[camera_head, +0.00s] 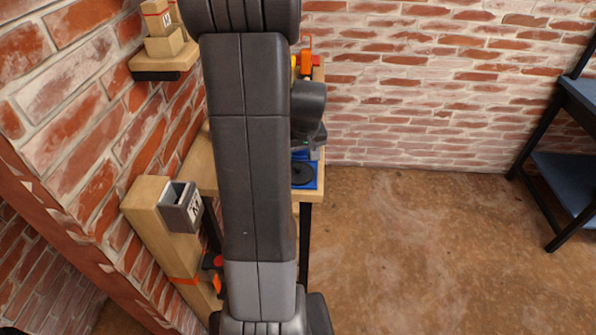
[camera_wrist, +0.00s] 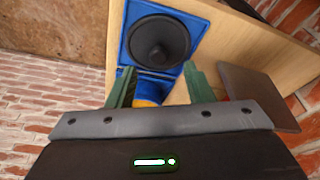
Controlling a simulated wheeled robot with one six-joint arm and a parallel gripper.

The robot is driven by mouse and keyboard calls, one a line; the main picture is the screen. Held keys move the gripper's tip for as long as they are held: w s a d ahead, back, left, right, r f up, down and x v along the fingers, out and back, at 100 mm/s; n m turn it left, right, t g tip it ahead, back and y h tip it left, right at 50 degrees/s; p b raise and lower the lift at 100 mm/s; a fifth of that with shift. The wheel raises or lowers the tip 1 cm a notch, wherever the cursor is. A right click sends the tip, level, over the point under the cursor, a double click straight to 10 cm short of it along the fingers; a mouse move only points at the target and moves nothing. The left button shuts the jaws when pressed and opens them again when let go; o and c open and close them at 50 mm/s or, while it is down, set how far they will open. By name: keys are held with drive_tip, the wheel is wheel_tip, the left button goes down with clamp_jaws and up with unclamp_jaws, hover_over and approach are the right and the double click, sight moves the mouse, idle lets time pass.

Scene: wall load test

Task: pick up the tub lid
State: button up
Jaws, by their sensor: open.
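The tub lid appears to be the round black disc with a small raised centre (camera_wrist: 160,42). It lies in a blue tray (camera_wrist: 203,14) on a wooden table. In the head view the black disc (camera_head: 303,174) shows just right of my arm, partly hidden by it. My gripper (camera_wrist: 161,82) has its two green fingers apart, with nothing held between them. In the wrist view the disc lies just beyond the fingertips, apart from them. A blue and yellow-orange thing (camera_wrist: 150,92) shows between the fingers, partly hidden by my gripper.
A brown flat square piece (camera_wrist: 258,92) is right of the fingers. Orange and red things (camera_head: 306,63) stand at the table's far end. A wooden post with a grey box (camera_head: 181,207) stands left. A dark blue shelf unit (camera_head: 566,185) is at right. The floor between is clear.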

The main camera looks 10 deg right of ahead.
sight(302, 173)
drive_tip(key=shift+p+x, duration=0.45)
drive_tip(key=shift+x, duration=2.15)
drive_tip(key=shift+w+d, duration=0.15)
drive_tip(key=shift+w, duration=0.05)
clamp_jaws()
